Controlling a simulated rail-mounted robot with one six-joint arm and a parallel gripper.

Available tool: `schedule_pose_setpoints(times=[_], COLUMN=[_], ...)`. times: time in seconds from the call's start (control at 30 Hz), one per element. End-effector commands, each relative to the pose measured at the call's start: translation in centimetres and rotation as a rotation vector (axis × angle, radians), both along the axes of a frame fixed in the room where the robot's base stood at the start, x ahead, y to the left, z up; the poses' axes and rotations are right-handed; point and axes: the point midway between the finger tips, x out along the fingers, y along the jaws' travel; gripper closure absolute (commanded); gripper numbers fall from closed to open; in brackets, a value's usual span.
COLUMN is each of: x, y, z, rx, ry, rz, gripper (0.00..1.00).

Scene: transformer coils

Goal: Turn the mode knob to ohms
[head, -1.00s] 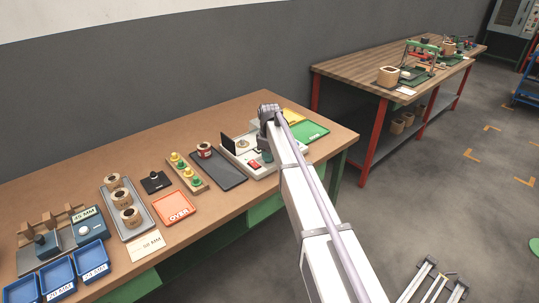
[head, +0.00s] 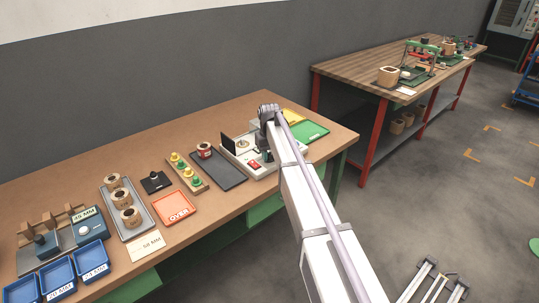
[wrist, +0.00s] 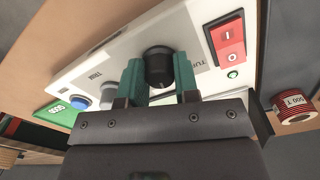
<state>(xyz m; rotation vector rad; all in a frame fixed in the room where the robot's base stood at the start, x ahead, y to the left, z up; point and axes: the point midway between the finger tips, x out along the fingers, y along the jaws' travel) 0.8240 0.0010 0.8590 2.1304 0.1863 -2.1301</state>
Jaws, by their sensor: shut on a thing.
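The white test instrument (head: 235,162) stands near the right end of the brown bench, and its panel fills much of the wrist view (wrist: 120,62). A round black knob (wrist: 158,66) sits on the panel, with the partly hidden letters "TUR" printed to its right. My gripper (wrist: 160,75) has its two green fingers on either side of this knob and is shut on it. The knob's pointer and the ohms mark cannot be made out. In the head view my arm mostly hides the gripper and knob.
A red rocker switch (wrist: 228,42) with a green lamp (wrist: 233,74) is close right of the knob. A grey knob (wrist: 108,97) and a blue button (wrist: 79,102) are to its left. A dark tray (head: 224,170) and a green tray (head: 308,131) flank the instrument.

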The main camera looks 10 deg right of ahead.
Motion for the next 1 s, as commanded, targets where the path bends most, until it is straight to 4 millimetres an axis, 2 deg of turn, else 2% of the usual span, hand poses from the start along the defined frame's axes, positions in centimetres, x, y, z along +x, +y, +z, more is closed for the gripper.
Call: schedule_pose_setpoints(times=[0.43,1.0], x=[-0.02,-0.02], y=[0.0,0.0], z=[-0.01,-0.01], rx=[0.0,0.0], ry=[0.0,0.0], rz=[-0.278,-0.332], gripper=[0.95,0.95])
